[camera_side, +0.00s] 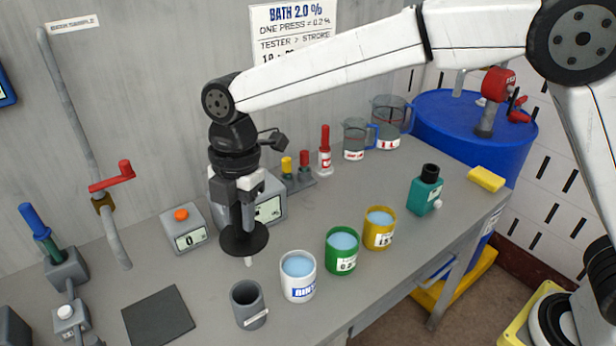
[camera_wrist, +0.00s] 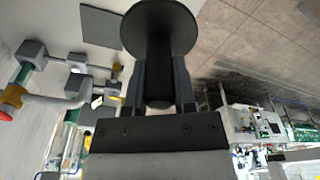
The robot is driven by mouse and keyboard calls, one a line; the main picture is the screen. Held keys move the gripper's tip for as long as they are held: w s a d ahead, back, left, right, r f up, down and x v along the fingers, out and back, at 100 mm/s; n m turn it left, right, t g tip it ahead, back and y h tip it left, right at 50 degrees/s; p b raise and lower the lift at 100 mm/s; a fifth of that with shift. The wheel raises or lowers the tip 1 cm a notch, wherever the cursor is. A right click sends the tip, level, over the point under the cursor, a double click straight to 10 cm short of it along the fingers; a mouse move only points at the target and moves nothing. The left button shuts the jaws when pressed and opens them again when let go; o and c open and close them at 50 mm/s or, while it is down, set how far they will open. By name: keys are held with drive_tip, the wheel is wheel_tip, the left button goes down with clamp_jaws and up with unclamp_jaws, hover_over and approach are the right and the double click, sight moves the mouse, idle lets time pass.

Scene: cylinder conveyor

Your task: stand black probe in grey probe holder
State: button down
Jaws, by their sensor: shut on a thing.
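My gripper (camera_side: 237,208) is shut on the black probe (camera_side: 245,238), whose wide black disc is below the fingers. A short pale tip shows under the disc. The probe hangs roughly upright above the bench. In the wrist view, the black probe (camera_wrist: 160,55) runs between the two fingers of my gripper (camera_wrist: 158,80), with the disc beyond them. The grey probe holder (camera_side: 248,305), an open round cup with a white label, stands on the bench, nearer the camera and below the probe in the side view. The two are apart. I cannot make out the holder in the wrist view.
White (camera_side: 298,286), green (camera_side: 342,259) and yellow (camera_side: 379,236) cups of blue liquid stand right of the holder. A dark square mat (camera_side: 158,316) lies left of it. A meter with an orange button (camera_side: 184,232) and a display box (camera_side: 268,212) are behind.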

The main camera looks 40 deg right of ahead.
sight(234, 245)
drive_tip(key=shift+s+a+r, duration=0.1)
drive_tip(key=shift+s+a, duration=0.1)
drive_tip(key=shift+a, duration=0.3)
drive_tip(key=shift+s+a, duration=0.2)
drive_tip(key=shift+a, duration=0.3)
drive_tip(key=shift+f, duration=2.25)
drive_tip(key=shift+f, duration=0.3)
drive_tip(key=shift+f, duration=2.6)
drive_tip(key=shift+f, duration=0.4)
drive_tip(key=shift+f, duration=0.5)
drive_tip(key=shift+f, duration=0.3)
